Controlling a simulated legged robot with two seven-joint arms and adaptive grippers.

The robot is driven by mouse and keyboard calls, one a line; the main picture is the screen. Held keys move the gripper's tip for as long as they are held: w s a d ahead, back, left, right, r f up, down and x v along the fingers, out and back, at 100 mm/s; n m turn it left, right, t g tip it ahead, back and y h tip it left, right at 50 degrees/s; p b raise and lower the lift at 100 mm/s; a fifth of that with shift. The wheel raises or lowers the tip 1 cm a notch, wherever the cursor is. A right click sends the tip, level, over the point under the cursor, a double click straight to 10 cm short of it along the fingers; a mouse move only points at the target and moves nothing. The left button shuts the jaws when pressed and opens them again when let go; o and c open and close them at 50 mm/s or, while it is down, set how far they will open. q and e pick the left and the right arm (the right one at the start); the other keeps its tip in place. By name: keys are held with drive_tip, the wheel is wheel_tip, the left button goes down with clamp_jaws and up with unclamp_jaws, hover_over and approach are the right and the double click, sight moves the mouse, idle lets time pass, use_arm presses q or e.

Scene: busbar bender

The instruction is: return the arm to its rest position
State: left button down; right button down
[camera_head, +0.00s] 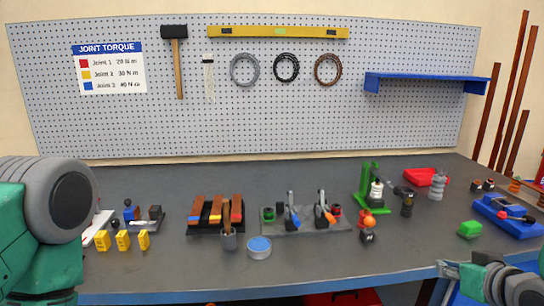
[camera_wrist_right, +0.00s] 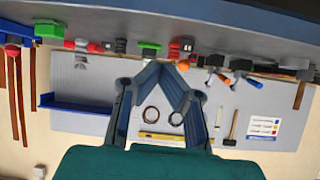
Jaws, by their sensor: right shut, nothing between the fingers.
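My right gripper (camera_head: 497,282) shows at the lower right corner of the head view, low in front of the bench's front edge and partly cut off by the frame. In the right wrist view the gripper (camera_wrist_right: 161,70) points at the bench and wall, which appear upside down. Its two dark fingers meet at the tips, and nothing is held between them. It touches no object that I can see. My left arm shows as a green and grey link (camera_head: 58,205) at the left edge of the head view; its gripper is out of frame.
The grey workbench (camera_head: 330,262) has a blue front edge. Nearest my right gripper are a green block (camera_head: 470,229) and a blue fixture (camera_head: 507,216). Lever clamps (camera_head: 308,214), copper bars (camera_head: 216,211) and yellow blocks (camera_head: 122,240) stand further left. A pegboard (camera_head: 200,130) stands behind.

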drive_tip(key=s+a+f+g, duration=0.25)
drive_tip(key=s+f, duration=0.25)
drive_tip(key=f, duration=0.3)
drive_tip(key=s+a+f+g, duration=0.1)
drive_tip(key=s+f+g, duration=0.2)
drive_tip(key=s+f, duration=0.45)
drive_tip(key=s+a+f+g, duration=0.2)
drive_tip(key=s+f+g, duration=0.1)
drive_tip(key=s+f, duration=0.2)
drive_tip(key=s+a+f+n+g, duration=0.1)
drive_tip(key=s+a+f+g, duration=0.1)
drive_tip(key=s+f, duration=0.4)
drive_tip(key=s+g, duration=0.1)
drive_tip(key=s, duration=0.3)
drive_tip(key=shift+s, duration=0.15)
drive_tip(key=shift+d, duration=0.1)
